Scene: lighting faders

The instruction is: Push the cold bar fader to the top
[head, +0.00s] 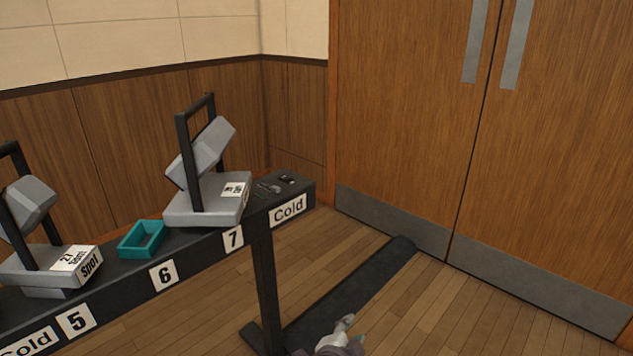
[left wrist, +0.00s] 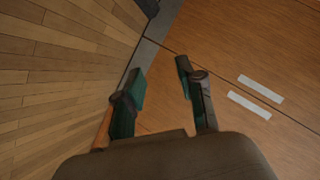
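A black bar (head: 205,244) carries a white "Cold" label (head: 288,208) at its right end and another "Cold" label (head: 29,343) at the lower left. Small dark fittings (head: 275,187) sit on the bar's top by the right-end label; I cannot tell whether one is a fader. No fader slot or knob shows clearly. My left gripper (head: 347,331) is at the bottom edge of the head view, low and in front of the bar, apart from it. In the left wrist view its fingers (left wrist: 160,78) are spread with nothing between them. My right gripper is out of view.
Two grey lamps (head: 206,205) (head: 45,262) with black yokes stand on the bar, with a teal open box (head: 143,239) between them. A black post (head: 264,285) and floor foot (head: 355,288) support the bar. Wooden doors (head: 400,120) stand behind; floor (head: 450,310) is clear at right.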

